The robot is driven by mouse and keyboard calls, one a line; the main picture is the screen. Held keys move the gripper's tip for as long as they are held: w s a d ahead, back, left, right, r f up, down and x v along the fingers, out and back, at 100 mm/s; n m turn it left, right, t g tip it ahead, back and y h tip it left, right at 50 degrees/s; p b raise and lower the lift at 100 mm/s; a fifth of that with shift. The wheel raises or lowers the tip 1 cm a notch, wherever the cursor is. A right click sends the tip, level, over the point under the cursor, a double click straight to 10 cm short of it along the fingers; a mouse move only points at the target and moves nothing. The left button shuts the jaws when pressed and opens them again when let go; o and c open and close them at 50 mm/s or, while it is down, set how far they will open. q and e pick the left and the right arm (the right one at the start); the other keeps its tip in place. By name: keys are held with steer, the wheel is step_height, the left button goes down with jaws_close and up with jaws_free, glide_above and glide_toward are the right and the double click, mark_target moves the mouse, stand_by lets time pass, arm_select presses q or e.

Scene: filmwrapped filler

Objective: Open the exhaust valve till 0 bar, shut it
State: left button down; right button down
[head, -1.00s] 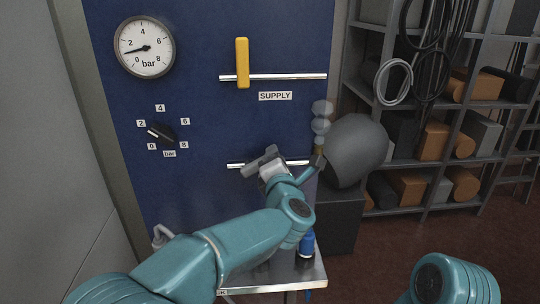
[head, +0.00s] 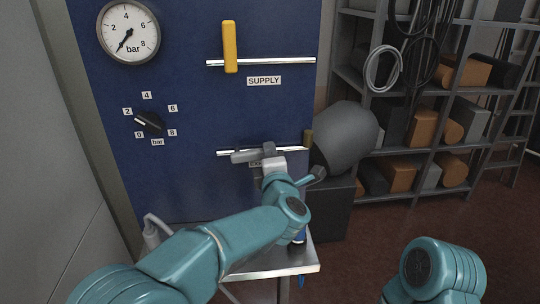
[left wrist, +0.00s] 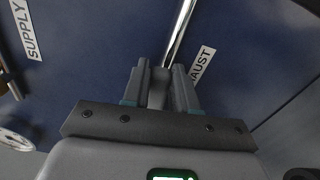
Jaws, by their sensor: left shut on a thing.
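The pressure gauge (head: 128,32) is at the upper left of the blue panel; its needle points down-left, at about the 0 end. The exhaust pipe (head: 225,153) crosses the lower panel and ends at a brass-coloured outlet (head: 308,139). The EXHAUST label (left wrist: 201,66) is partly hidden in the left wrist view. My left gripper (head: 255,155) is at this pipe, shut on the grey exhaust valve handle (left wrist: 158,90). The fingers hide much of the handle, so I cannot tell its exact angle. My right gripper is out of view.
The yellow supply handle (head: 230,46) stands upright across the supply pipe (head: 285,62). A black selector knob (head: 148,121) is at the left. A metal bench (head: 290,262), a grey rounded body (head: 346,138) and loaded shelves (head: 425,150) stand nearby.

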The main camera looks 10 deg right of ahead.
arm_select(q)
steer(key=c, duration=0.9)
jaws_free()
steer(key=s+b, duration=0.5)
steer(key=s, duration=1.1)
steer(key=shift+s, duration=0.2)
